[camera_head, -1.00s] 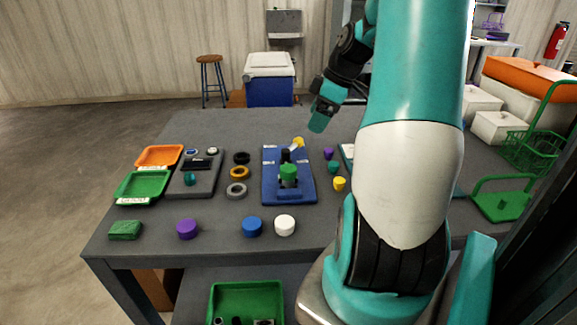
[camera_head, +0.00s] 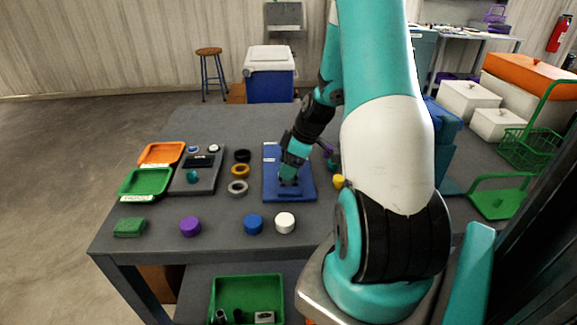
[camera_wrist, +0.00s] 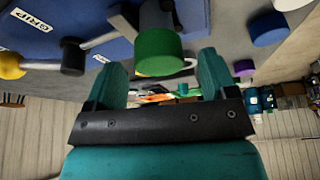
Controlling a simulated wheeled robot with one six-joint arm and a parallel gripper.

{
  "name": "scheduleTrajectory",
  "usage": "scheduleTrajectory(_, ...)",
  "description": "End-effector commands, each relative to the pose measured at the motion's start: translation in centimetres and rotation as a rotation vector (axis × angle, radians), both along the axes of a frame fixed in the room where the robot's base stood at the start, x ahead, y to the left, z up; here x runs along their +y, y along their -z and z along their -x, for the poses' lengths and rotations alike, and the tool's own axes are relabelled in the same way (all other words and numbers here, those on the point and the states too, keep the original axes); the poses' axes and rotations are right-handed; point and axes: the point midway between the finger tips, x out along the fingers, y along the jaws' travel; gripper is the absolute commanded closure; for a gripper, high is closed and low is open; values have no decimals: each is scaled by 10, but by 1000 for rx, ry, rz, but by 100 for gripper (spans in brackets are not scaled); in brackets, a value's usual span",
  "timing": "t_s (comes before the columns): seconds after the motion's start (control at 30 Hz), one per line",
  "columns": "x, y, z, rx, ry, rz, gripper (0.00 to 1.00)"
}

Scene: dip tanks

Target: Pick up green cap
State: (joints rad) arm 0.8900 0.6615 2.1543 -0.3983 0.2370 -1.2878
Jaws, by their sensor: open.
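The green cap (camera_wrist: 158,50) shows in the wrist view, round with a flat end, on the fixture on the blue board (camera_wrist: 60,30). In the head view my gripper hides the cap, and the blue board (camera_head: 303,190) lies under the gripper. My gripper (camera_head: 289,177) is down over the board in the head view. In the wrist view my gripper (camera_wrist: 160,68) is open, with one finger on each side of the cap and visible gaps. Nothing is held.
A purple cap (camera_head: 190,226), a blue cap (camera_head: 253,224) and a white cap (camera_head: 285,223) stand along the front of the table. Several rings (camera_head: 240,170) lie left of the board. Green (camera_head: 146,182) and orange (camera_head: 160,152) trays sit farther left.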

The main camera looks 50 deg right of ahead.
Motion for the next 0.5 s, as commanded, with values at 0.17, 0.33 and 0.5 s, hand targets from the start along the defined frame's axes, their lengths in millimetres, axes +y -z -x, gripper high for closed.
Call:
scheduleTrajectory(0.17, 2, 10, -3, 0, 0, 1, 22)
scheduleTrajectory(0.33, 1, 9, -3, 0, 0, 1, 24)
scheduleTrajectory(0.5, 1, 9, -3, 0, 0, 1, 63)
